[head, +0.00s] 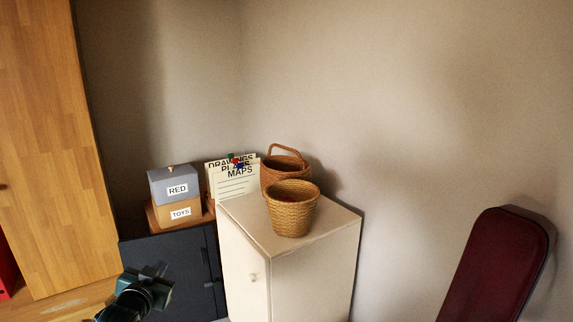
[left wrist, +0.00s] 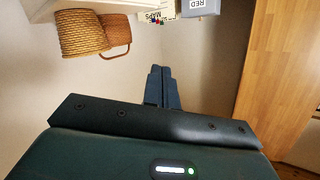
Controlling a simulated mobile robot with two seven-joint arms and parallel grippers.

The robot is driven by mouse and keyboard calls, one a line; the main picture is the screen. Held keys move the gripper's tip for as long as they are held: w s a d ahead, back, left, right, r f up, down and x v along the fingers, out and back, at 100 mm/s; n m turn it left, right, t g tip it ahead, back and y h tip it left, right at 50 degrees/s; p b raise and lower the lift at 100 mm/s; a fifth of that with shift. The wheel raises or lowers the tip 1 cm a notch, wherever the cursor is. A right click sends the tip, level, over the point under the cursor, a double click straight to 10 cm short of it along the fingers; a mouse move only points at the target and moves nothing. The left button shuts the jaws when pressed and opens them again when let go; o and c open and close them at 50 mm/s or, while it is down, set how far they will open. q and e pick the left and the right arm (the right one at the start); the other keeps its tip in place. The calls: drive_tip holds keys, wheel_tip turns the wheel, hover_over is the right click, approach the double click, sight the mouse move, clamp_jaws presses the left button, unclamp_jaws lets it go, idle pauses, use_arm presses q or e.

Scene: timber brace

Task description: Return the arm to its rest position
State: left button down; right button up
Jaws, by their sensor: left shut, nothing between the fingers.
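My left gripper (head: 158,271) shows at the bottom left of the head view, in front of the dark cabinet. In the left wrist view its two fingers (left wrist: 161,72) are together, with nothing between them. The gripper appears apart from the furniture and the objects. My right gripper is in neither view. Most of my left arm is outside the head view.
A white cabinet (head: 243,266) carries two wicker baskets (head: 292,212). A dark cabinet (head: 180,270) carries boxes labelled RED (head: 172,188) and TOYS (head: 176,216). A wooden panel (head: 45,150) stands at left, a dark red padded object (head: 497,262) at right.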

use_arm(q)
drive_tip(key=s+d+f+g+h, duration=0.1)
drive_tip(key=s+d+f+g, duration=0.1)
drive_tip(key=s+d+f, duration=0.45)
drive_tip(key=s+d+f+g+h, duration=0.15)
drive_tip(key=s+d+f, duration=0.25)
drive_tip(key=s+f, duration=0.5)
drive_tip(key=s+d+g, duration=0.1)
drive_tip(key=s+d, duration=0.1)
drive_tip(key=s, duration=0.7)
drive_tip(key=s+d+f+h, duration=0.1)
drive_tip(key=s+d, duration=0.2)
drive_tip(key=s, duration=0.6)
drive_tip(key=shift+s+d+g, duration=0.15)
drive_tip(key=shift+d+g, duration=0.2)
drive_tip(key=shift+h, duration=0.25)
